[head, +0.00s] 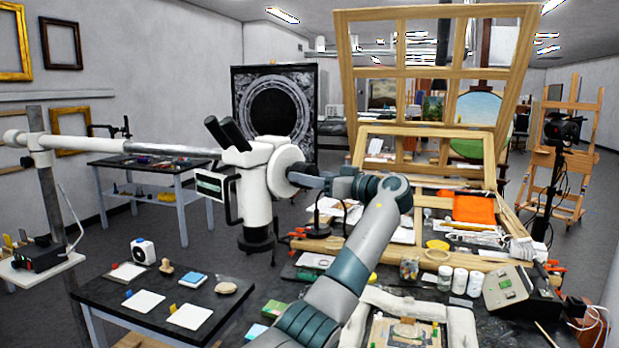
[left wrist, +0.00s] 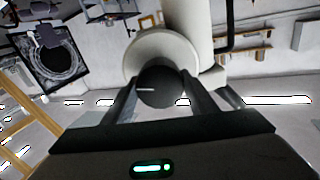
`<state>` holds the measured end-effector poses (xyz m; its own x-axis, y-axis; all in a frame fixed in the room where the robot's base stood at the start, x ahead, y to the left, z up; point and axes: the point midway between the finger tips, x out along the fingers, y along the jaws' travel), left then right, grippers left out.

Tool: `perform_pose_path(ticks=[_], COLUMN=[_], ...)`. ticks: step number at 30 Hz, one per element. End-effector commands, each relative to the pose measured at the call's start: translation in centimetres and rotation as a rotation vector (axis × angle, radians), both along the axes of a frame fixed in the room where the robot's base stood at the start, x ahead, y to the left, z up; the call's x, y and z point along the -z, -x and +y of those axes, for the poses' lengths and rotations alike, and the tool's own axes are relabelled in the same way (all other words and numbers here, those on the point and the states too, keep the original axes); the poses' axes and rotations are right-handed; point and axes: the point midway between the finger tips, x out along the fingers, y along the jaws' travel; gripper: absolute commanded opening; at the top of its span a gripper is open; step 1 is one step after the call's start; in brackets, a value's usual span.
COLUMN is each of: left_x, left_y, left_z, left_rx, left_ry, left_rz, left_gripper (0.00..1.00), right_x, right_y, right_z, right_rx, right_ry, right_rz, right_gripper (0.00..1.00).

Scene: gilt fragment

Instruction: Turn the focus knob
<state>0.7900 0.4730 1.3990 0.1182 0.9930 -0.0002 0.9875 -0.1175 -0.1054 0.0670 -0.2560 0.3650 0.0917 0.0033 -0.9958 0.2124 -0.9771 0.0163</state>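The white microscope (head: 258,190) hangs on a long boom in the head view, with black eyepieces and a round white disc (head: 283,172) on its side facing my arm. The focus knob (left wrist: 160,88) is dark and round, with a short white mark lying nearly level, in front of the white disc in the left wrist view. My left gripper (left wrist: 160,90) has one finger on each side of the knob, and both fingertips meet its edges. In the head view my left gripper (head: 308,176) reaches the disc and mostly hides the knob. My right gripper is out of view.
A dark low table (head: 155,305) with white cards stands at front left. A workbench with jars (head: 452,280), a grey meter box (head: 508,288) and an orange cloth (head: 474,208) lies right of my arm. A wooden window-like frame (head: 430,72) rises behind it.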

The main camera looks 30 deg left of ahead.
Motion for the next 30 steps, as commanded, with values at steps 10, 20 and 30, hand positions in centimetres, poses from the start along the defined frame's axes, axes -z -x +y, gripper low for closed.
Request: perform_pose_path(ticks=[10,20,30], left_x=[0.0,0.1,-0.1], left_y=[0.0,0.0,0.0], left_z=[0.0,-0.1,-0.1], left_rx=[0.000,0.002,0.003], left_ry=[-0.003,-0.020,-0.044], left_rz=[0.022,0.175,0.404], left_gripper=[0.30,0.30,0.30], right_x=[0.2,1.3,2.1], right_y=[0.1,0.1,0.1], right_z=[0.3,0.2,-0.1], right_rx=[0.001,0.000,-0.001], right_ry=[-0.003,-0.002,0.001], right_rz=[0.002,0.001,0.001], right_gripper=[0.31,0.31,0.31])
